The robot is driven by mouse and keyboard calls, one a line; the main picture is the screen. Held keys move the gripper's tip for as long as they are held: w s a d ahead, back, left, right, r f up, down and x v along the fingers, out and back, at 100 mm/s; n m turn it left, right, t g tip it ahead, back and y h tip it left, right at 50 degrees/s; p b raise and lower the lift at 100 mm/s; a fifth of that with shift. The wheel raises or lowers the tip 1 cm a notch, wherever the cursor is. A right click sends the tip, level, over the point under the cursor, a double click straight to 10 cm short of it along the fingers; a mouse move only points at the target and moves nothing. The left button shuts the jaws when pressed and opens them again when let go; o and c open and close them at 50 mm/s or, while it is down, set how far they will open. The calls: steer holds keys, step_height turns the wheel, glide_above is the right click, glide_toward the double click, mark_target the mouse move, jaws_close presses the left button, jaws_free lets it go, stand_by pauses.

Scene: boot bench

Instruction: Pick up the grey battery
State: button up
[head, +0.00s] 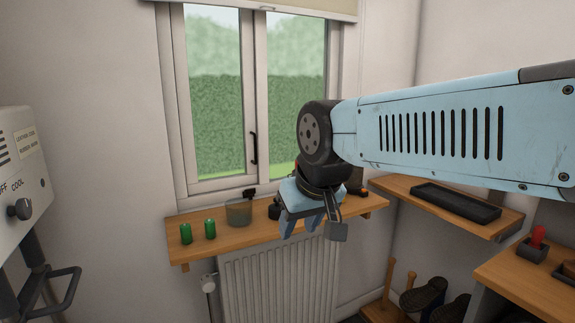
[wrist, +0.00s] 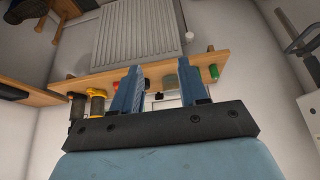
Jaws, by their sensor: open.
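I cannot make out a grey battery in either view. Two green cylinders, the left one (head: 186,233) and the right one (head: 210,229), stand upright on the wooden shelf (head: 180,252) under the window. My gripper (head: 303,226) is open with fingers pointing down, in front of the shelf's right part, and hides some of it. In the wrist view my gripper (wrist: 160,68) shows two blue fingers apart, with nothing held between them. Behind them are a yellow-and-dark item (wrist: 97,102) and a dark cylinder (wrist: 76,104) on the shelf.
A greenish see-through jar (head: 238,214) stands mid-shelf. A white radiator (head: 275,280) is below. A black tray (head: 455,202) lies on the right-hand shelf. A red-topped item (head: 538,237) sits on the bench at right, with boots (head: 424,297) below. A grey machine (head: 20,180) is at left.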

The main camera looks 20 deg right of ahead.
steer(key=shift+o, duration=0.8)
steer(key=shift+w, duration=0.15)
steer(key=shift+o, duration=1)
steer(key=w+t, duration=0.3)
steer(key=w, duration=1)
steer(key=shift+w+d+m+t, duration=0.3)
steer(key=shift+d+m, duration=0.05)
steer(key=shift+m, duration=0.05)
steer(key=shift+w+d+f+m+t+h, duration=0.45)
steer(key=shift+w+d+m+t+h, duration=0.85)
steer(key=shift+w+d, duration=3.1)
steer(key=shift+w+d+f+m+t+h, duration=0.55)
steer(key=shift+w+d+h, duration=2.05)
steer(key=shift+w, duration=3)
steer(key=shift+w+d+f+m+t+h, duration=0.3)
steer(key=shift+w+d+m+t+h, duration=0.75)
steer(key=shift+w+d, duration=3.7)
